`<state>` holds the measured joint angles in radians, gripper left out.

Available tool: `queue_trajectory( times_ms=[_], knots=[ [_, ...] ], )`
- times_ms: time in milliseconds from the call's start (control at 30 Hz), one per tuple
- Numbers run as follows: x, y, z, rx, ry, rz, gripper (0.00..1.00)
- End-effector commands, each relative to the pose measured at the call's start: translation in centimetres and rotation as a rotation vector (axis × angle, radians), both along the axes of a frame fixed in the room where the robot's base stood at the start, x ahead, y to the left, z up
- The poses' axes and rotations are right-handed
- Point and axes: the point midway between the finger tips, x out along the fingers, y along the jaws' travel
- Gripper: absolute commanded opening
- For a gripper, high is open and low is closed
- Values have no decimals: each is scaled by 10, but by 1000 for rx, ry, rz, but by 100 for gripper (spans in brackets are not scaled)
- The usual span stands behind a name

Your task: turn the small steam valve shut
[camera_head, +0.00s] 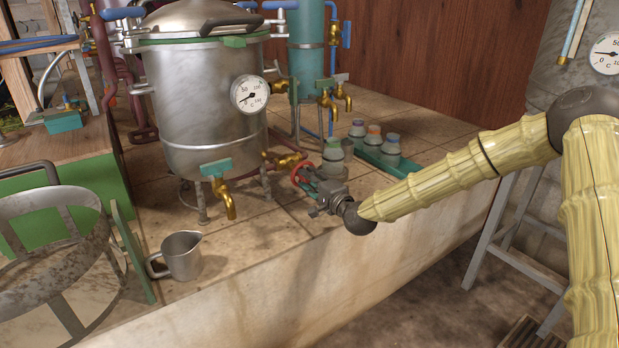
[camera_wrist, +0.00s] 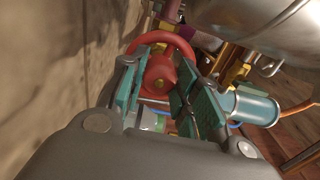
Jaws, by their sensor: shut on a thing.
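The small steam valve has a red round handwheel (camera_head: 300,174), low beside the steel still pot (camera_head: 195,95). My gripper (camera_head: 312,186) reaches the handwheel from the right in the head view. In the wrist view the red handwheel (camera_wrist: 160,68) lies between the two teal-padded fingers of my gripper (camera_wrist: 158,95), which are shut on it. The fingers hide part of the wheel's rim. How far the valve is turned cannot be told.
Several capped jars (camera_head: 374,137) stand in a green rack behind my gripper. A brass tap (camera_head: 222,190) with a teal lever hangs from the pot. A metal jug (camera_head: 181,256) stands on the tiled ledge, front left. The tiles in front of the valve are clear.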

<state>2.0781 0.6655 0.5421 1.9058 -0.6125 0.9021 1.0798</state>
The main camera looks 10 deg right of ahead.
Motion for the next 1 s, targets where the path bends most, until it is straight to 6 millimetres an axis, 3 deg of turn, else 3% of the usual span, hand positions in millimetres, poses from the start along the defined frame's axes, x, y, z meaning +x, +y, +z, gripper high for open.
queue_trajectory(
  times_ms=[600,1000],
  knots=[
    [0,-1,-3,520,213,-1,7],
    [0,-1,-1,714,292,-1,7]
  ],
)
